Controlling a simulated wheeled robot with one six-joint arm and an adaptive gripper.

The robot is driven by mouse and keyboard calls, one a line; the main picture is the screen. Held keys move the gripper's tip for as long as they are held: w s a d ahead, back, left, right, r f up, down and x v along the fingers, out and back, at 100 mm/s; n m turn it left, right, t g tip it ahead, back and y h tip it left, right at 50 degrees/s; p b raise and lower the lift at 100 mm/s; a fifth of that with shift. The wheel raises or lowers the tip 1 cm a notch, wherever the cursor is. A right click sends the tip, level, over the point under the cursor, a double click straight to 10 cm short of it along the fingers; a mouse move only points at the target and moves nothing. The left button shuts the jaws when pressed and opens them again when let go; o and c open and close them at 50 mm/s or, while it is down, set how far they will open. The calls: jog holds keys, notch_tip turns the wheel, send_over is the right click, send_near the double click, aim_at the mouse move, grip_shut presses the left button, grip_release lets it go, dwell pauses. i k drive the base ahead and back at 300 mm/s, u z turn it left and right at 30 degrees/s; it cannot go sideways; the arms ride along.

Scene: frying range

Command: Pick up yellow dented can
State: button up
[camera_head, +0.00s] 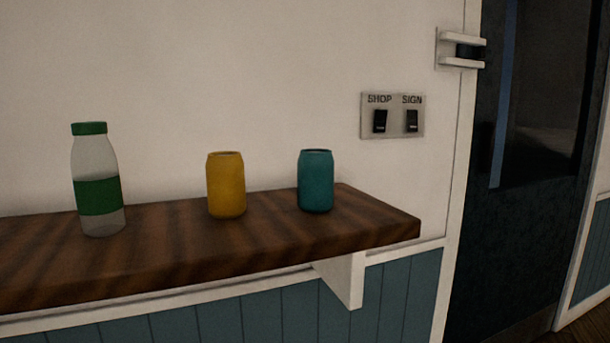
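A yellow can (226,186) stands upright on a dark wooden shelf (270,240), near the middle of the head view. Its sides look slightly uneven, but I cannot make out a clear dent. A teal can (316,182) of similar shape stands to its right, apart from it. My gripper is not in view.
A clear bottle (98,180) with a green cap and green label stands on the shelf to the left. A switch plate (392,115) marked SHOP and SIGN is on the white wall. The shelf ends at the right, before a dark door (535,180).

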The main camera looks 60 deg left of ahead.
aim_at(226, 184)
jog(key=i, duration=0.35)
jog(key=u, duration=2.7)
